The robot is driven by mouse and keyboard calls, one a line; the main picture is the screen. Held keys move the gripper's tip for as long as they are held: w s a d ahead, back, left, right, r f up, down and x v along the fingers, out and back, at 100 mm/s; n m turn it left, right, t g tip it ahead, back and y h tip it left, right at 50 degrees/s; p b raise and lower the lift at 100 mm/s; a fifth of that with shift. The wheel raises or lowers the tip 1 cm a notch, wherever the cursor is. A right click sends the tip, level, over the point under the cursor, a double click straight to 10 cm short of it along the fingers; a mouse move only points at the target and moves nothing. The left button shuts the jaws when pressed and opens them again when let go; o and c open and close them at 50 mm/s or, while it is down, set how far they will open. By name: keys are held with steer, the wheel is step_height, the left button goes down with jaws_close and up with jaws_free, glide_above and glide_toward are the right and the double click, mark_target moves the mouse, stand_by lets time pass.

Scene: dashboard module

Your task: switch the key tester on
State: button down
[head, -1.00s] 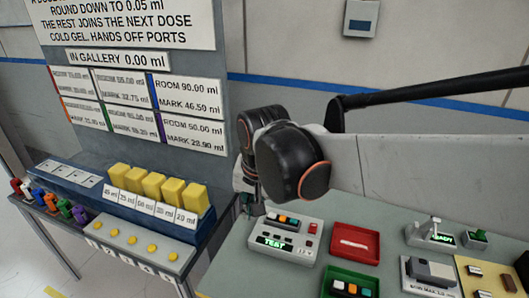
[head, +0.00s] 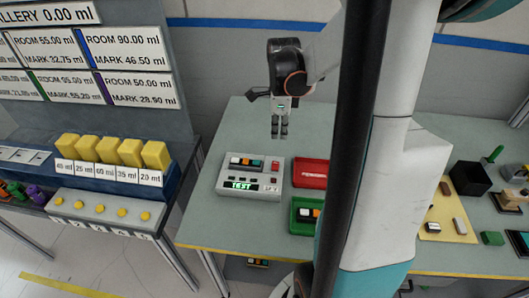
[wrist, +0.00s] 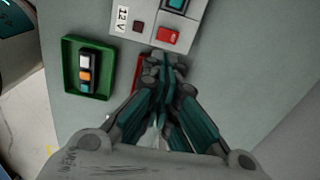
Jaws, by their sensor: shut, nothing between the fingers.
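The key tester (head: 227,173) is a light grey box on the grey-green bench, with a green lit display reading TEST (head: 241,185). A part with white, orange and teal keys (head: 246,162) sits at its top. A red switch (head: 275,165) is at its right side; the wrist view shows the red switch (wrist: 168,36) beside a 12 V label (wrist: 122,17). My gripper (head: 279,134) points down, shut and empty, seen above the tester's far right side. In the wrist view my gripper's fingertips (wrist: 163,56) appear just short of the red switch; I cannot tell their height above it.
A red tray (head: 311,172) and a green tray (head: 303,226) holding a keyed part (head: 310,213) lie right of the tester. A dark box (head: 470,178) and a yellow board (head: 450,222) are farther right. Yellow blocks (head: 128,152) stand on the left-hand stand.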

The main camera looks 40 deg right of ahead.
mark_target(279, 170)
steer(key=shift+s+d+f+m, duration=0.15)
steer(key=shift+d+m, duration=0.15)
step_height(279, 170, down, 14)
steer(key=b, duration=0.4)
steer(key=shift+f, duration=0.1)
stand_by(0.5)
steer(key=shift+a+f+b, duration=0.1)
steer(key=shift+f+b, duration=0.2)
steer(key=shift+b, duration=0.1)
steer(key=shift+s+r, duration=0.1)
steer(key=shift+w+d+r, duration=0.25)
steer(key=shift+w+d, duration=0.3)
steer(key=shift+d, duration=0.05)
